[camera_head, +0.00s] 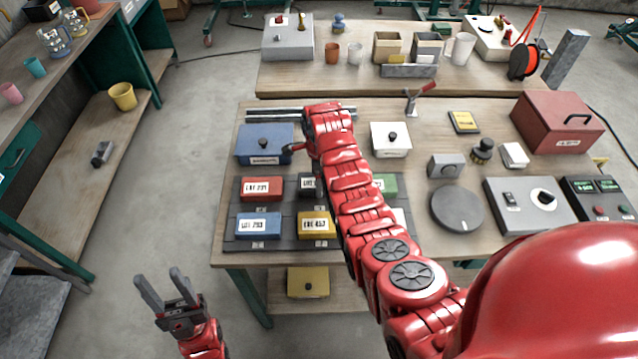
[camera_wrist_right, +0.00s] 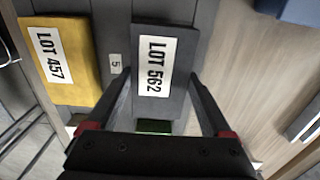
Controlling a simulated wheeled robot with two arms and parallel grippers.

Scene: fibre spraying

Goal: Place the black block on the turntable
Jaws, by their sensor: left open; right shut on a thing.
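The black block (camera_wrist_right: 150,95), labelled LOT 562, lies between the two fingers of my right gripper (camera_wrist_right: 161,76), which is shut on it. In the head view the black block (camera_head: 307,187) shows only partly beside my right arm, at the rack mat (camera_head: 285,208); I cannot tell whether it is lifted. My right fingers are hidden there. The turntable (camera_head: 457,209), a round dark grey disc, stands empty on the right of the table, well apart from the block. My left gripper (camera_head: 160,276) is open and empty over the floor at lower left.
A yellow block (camera_head: 316,225), a red block (camera_head: 262,188), a blue block (camera_head: 258,225) and a green block (camera_head: 385,183) surround the black one. A grey device (camera_head: 447,166) and a switch box (camera_head: 528,207) flank the turntable. A white lidded box (camera_head: 391,140) stands behind.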

